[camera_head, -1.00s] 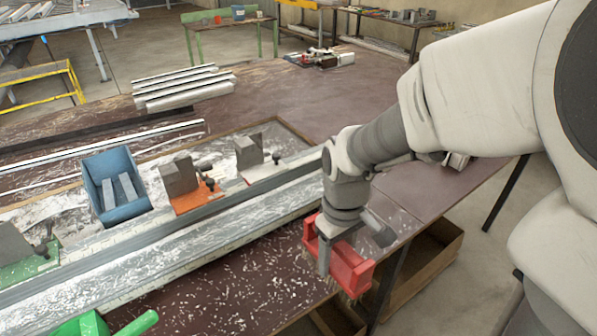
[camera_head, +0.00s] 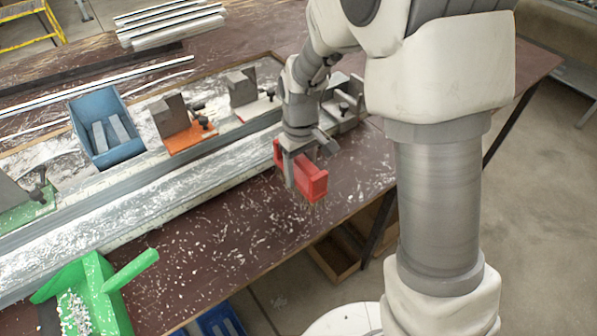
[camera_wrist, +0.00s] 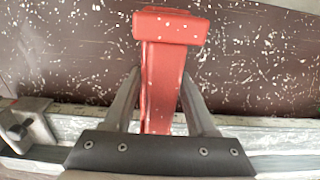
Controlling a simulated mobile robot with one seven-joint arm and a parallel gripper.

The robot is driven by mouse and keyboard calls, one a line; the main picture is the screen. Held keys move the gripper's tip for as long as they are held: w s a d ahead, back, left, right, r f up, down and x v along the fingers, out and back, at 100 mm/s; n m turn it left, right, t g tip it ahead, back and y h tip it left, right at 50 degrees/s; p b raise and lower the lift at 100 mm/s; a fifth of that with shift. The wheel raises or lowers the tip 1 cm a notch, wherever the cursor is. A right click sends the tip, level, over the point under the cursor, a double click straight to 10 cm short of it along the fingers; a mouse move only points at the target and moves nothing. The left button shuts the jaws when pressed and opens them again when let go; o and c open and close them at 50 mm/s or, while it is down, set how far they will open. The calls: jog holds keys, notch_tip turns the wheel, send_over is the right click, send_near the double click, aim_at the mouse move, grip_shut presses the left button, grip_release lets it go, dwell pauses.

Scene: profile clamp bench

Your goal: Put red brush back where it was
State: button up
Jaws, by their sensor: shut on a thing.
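The red brush (camera_head: 312,181) is held in my gripper (camera_head: 291,178) over the brown bench top, near the bench's right front part. In the wrist view the red brush (camera_wrist: 163,75) stands between the two fingers of my gripper (camera_wrist: 160,100), with its wide red end toward the top of the picture. The fingers press on its sides. Whether the brush touches the bench below cannot be told. Its bristles are mostly hidden.
A metal profile rail (camera_head: 180,185) runs along the bench behind the brush. A blue bin (camera_head: 78,108), an orange clamp (camera_head: 190,138) and other clamps stand along it. A green dustpan (camera_head: 100,290) with white chips is at the lower left. Chips litter the bench (camera_head: 220,235) between.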

aim_at(300, 156)
jog(key=shift+w+a+f, duration=0.1)
jog(key=shift+w+f, duration=0.15)
jog(key=shift+f, duration=1.9)
jog(key=shift+f+b, duration=0.15)
jog(key=shift+b, duration=0.15)
jog(key=o, duration=1.4)
notch_tip(300, 156, up, 12)
jog(key=shift+r+p, duration=0.25)
jog(key=shift+p, duration=0.5)
